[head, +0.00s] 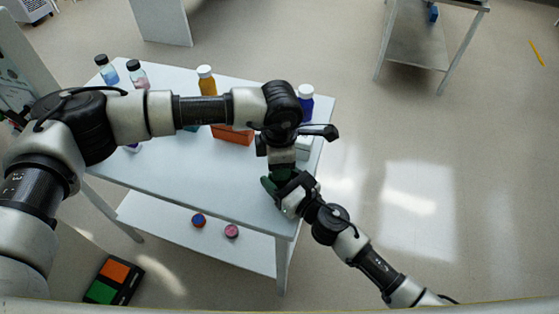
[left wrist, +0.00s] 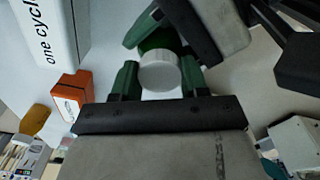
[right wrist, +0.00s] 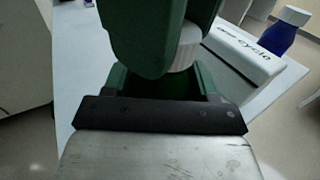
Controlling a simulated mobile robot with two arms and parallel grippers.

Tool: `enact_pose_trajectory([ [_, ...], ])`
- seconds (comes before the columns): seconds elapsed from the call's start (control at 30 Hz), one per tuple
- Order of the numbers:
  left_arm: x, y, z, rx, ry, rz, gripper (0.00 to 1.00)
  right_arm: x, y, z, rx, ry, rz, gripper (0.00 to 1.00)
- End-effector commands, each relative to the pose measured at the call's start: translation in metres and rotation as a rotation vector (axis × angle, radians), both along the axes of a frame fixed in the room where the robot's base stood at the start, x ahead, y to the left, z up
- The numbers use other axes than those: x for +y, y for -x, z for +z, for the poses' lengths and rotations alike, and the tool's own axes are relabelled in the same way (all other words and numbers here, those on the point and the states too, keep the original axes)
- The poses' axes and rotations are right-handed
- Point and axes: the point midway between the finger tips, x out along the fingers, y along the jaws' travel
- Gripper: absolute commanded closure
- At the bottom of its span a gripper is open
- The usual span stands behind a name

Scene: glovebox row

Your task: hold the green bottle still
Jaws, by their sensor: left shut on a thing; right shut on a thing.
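The green bottle (left wrist: 160,42) has a white cap (left wrist: 159,74), which shows between the green fingers of my left gripper (left wrist: 157,66) in the left wrist view. My left gripper is shut on the cap end. My right gripper (head: 287,189) comes in from the lower right in the head view and is shut on the bottle's body. In the right wrist view the cap (right wrist: 187,48) shows partly behind my left gripper's green fingers. Most of the bottle is hidden by the two grippers, and in the head view I cannot separate it from their dark green fingers.
An orange box (head: 232,135) and a white box (right wrist: 250,62) stand close to the grippers. Two round items (head: 231,231) lie on the lower shelf.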

Motion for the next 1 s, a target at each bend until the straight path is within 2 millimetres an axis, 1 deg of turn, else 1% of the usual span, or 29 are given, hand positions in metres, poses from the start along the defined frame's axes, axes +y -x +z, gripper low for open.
enact_pose_trajectory([
  [0.07, 0.000, 0.000, 0.000, -0.001, -0.001, 0.003, 0.84, 0.000, 0.000, 0.000, 0.000, 0.000, 0.000, 1.00],
  [0.1, 0.000, -0.001, 0.000, -0.001, -0.001, 0.003, 0.51, 0.000, 0.000, 0.000, 0.000, 0.000, 0.000, 1.00],
  [0.27, 0.000, 0.000, 0.000, -0.001, -0.001, 0.004, 0.27, 0.000, 0.000, 0.000, 0.000, 0.000, 0.000, 1.00],
  [0.53, 0.000, 0.000, 0.001, -0.001, 0.000, 0.005, 0.26, 0.000, 0.000, 0.000, 0.000, 0.000, 0.000, 1.00],
  [0.67, 0.000, -0.001, 0.010, -0.002, 0.000, 0.006, 0.26, 0.000, 0.000, 0.000, 0.000, 0.000, 0.000, 1.00],
  [0.77, 0.000, -0.001, 0.026, -0.003, 0.001, 0.006, 0.26, 0.000, 0.000, 0.000, 0.000, 0.000, 0.000, 1.00],
  [1.0, 0.000, -0.001, 0.078, -0.004, 0.001, 0.006, 0.26, 0.000, 0.000, 0.000, 0.000, 0.000, 0.000, 1.00],
])
